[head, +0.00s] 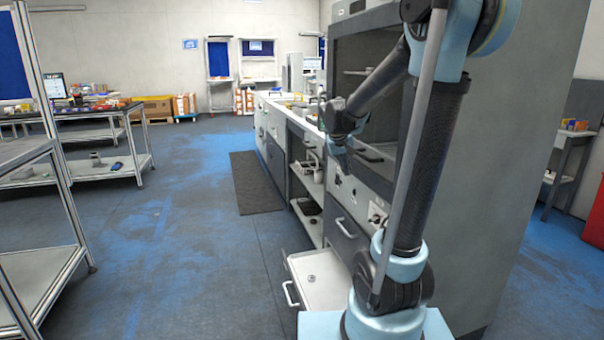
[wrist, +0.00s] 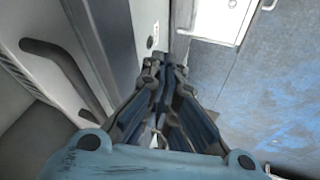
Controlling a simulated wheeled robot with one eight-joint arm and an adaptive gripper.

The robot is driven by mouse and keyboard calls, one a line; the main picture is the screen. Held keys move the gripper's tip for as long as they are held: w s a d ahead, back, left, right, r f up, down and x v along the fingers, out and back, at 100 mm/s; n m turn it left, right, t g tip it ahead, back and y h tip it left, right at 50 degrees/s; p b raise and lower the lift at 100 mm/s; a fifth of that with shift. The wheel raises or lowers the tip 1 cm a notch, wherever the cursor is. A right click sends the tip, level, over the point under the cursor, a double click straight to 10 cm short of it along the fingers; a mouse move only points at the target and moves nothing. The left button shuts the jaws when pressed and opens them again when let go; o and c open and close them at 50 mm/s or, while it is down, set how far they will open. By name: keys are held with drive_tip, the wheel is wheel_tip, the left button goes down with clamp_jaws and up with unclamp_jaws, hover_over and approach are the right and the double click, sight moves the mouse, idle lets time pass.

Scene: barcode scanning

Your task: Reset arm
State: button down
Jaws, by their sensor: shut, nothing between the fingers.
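My arm rises from the lower right of the head view and bends over to the left in front of the grey cabinet (head: 520,180). My gripper (head: 340,158) hangs by the cabinet's front, above an open drawer. In the wrist view my gripper (wrist: 165,62) has its fingertips together, with nothing seen between them. A dark handle (wrist: 68,75) on a light grey panel lies to the left of the fingers there. The fingers look apart from it.
The open white drawer (head: 325,280) juts out low beside my arm, with a small round item in it. A counter (head: 275,115) runs back from the cabinet. A metal rack (head: 30,270) stands at left. The blue-grey floor (head: 190,230) between is clear, with a dark mat (head: 255,182).

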drive_tip(key=s+d+f+g+y, duration=0.1)
drive_tip(key=s+f, duration=0.3)
drive_tip(key=s, duration=0.7)
drive_tip(key=s+d+f+y, duration=0.1)
drive_tip(key=s+f, duration=0.3)
drive_tip(key=s, duration=0.7)
drive_tip(key=s+d+f+m+g+y, duration=0.1)
drive_tip(key=s+f, duration=0.3)
drive_tip(key=s, duration=0.7)
drive_tip(key=shift+s+g, duration=0.15)
drive_tip(key=shift+g, duration=0.15)
